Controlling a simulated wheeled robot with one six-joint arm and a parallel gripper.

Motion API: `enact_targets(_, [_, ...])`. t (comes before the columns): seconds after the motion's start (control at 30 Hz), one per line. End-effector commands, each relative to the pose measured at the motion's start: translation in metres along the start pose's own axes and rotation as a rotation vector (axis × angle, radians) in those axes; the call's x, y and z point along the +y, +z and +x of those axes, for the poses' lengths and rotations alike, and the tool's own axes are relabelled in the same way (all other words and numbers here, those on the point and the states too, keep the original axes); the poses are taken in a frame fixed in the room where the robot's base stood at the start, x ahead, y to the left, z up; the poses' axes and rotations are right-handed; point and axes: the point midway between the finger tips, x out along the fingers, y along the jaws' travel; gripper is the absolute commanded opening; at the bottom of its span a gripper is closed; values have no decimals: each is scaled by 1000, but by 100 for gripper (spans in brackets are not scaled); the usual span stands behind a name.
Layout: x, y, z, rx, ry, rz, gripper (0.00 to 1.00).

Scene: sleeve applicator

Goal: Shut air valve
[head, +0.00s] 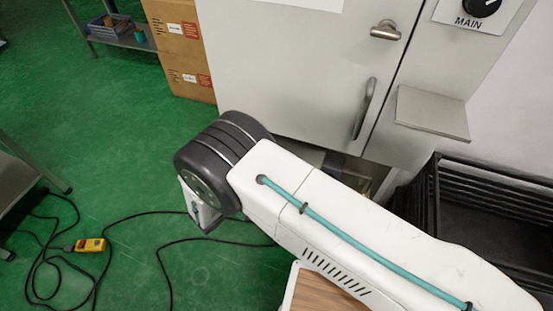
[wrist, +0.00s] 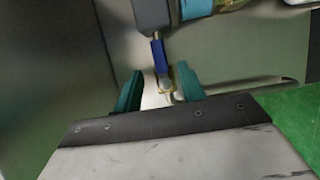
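The air valve shows in the wrist view as a narrow blue lever (wrist: 158,56) on a small metal and brass-coloured fitting (wrist: 167,84). The lever runs up the picture from the fitting towards a dark grey block. My gripper (wrist: 160,88) has two teal fingers set wide apart, open, one on each side of the fitting. I cannot tell whether either finger touches it. The blue lever lies just beyond the fingertips. In the head view my own arm hides the valve and the gripper fingers.
In the head view a light grey cabinet (head: 290,75) with metal handles stands behind my arm. A small shelf (head: 432,112) juts out at right, above a black rack (head: 500,205). Cables and a yellow box (head: 90,245) lie on the green floor. Cartons (head: 180,45) stand at the back.

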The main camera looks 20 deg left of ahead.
Motion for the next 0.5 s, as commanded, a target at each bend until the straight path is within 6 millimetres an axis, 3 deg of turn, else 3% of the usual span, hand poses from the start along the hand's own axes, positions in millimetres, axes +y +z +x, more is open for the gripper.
enact_targets(0.3, [0, 1, 51, -5, -3, 1, 40])
enact_targets(0.5, [0, 1, 66, -4, -4, 1, 40])
